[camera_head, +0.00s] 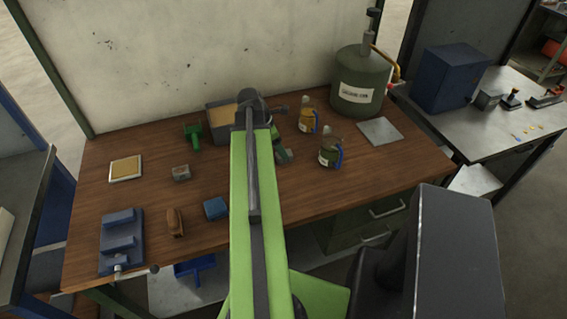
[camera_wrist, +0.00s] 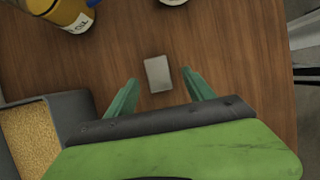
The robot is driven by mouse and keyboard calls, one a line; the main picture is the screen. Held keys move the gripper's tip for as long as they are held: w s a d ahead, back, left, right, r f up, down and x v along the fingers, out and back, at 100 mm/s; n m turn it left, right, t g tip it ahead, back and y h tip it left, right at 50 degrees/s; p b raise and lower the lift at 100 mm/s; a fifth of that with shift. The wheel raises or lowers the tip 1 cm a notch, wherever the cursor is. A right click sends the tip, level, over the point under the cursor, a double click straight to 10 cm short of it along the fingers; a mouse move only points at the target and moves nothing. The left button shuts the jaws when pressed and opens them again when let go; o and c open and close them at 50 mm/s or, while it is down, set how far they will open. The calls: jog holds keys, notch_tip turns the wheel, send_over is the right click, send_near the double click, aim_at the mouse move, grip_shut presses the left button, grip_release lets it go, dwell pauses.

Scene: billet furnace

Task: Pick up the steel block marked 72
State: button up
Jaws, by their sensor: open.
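A small pale grey block (camera_wrist: 158,74) lies on the wooden bench in the wrist view, ahead of and between the fingertips of my gripper (camera_wrist: 160,80). No number can be read on its face. My gripper is open and empty, its two green fingers apart from the block on either side. In the head view my gripper (camera_head: 283,156) is partly behind my arm, and the block near it is hidden. Another grey block (camera_head: 180,172) sits on the left of the bench; its marking is too small to read.
A bin of yellow granules (camera_wrist: 32,142) is close on the left in the wrist view. An oil jug (camera_head: 309,121) and a second jug (camera_head: 330,153) stand right of my gripper. A blue block (camera_head: 215,208), brush (camera_head: 175,222) and vise (camera_head: 121,241) occupy the front left.

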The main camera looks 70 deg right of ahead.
jog(key=b+x, duration=0.2)
jog(key=x, duration=0.2)
jog(key=shift+w+f+b, duration=0.1)
jog(key=shift+w+b, duration=0.1)
jog(key=shift+b, duration=0.15)
grip_shut()
dwell(0.9)
